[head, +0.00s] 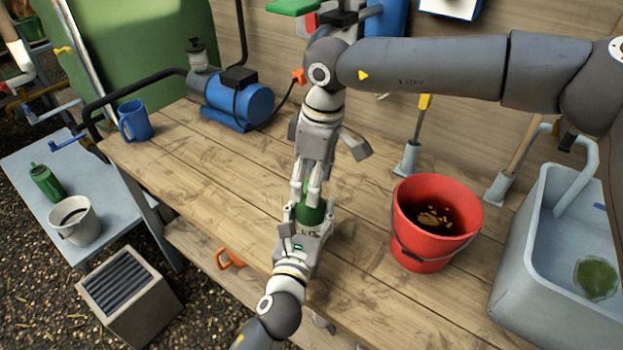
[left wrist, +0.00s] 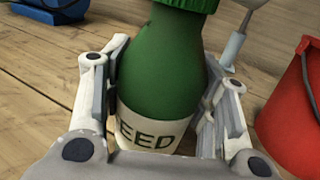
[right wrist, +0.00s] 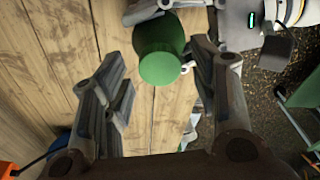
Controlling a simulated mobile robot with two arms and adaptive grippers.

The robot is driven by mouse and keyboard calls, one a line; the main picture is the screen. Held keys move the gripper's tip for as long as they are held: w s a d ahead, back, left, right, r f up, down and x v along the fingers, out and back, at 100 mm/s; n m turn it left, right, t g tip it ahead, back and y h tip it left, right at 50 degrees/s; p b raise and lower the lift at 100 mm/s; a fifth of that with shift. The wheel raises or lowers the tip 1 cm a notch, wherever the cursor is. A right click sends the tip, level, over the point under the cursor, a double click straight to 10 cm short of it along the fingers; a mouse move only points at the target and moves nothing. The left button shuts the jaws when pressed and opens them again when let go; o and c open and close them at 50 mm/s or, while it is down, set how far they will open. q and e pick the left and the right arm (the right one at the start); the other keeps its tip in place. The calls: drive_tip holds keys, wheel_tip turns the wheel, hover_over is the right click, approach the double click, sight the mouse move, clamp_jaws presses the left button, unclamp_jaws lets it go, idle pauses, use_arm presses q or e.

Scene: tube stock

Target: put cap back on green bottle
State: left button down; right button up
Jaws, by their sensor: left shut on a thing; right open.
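A green bottle (head: 309,216) with a pale label stands upright at the workbench's front. It also shows in the left wrist view (left wrist: 165,75). My left gripper (head: 308,222) is shut around its body from the front. A green ridged cap (left wrist: 186,4) sits on the bottle's mouth, cut off by the top edge in the left wrist view. The cap's round top (right wrist: 160,68) shows in the right wrist view. My right gripper (head: 307,189) points down over the bottle. Its fingers are open, one on each side of the cap, with visible gaps. How tightly the cap sits is unclear.
A red bucket (head: 428,247) stands right of the bottle, near a grey sink (head: 519,275). A blue pump (head: 238,102) and a blue mug (head: 134,121) are at the back left. The bench between is clear.

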wheel_tip(320, 180, up, 4)
drive_tip(key=shift+r, duration=0.1)
drive_tip(key=shift+o, duration=0.7)
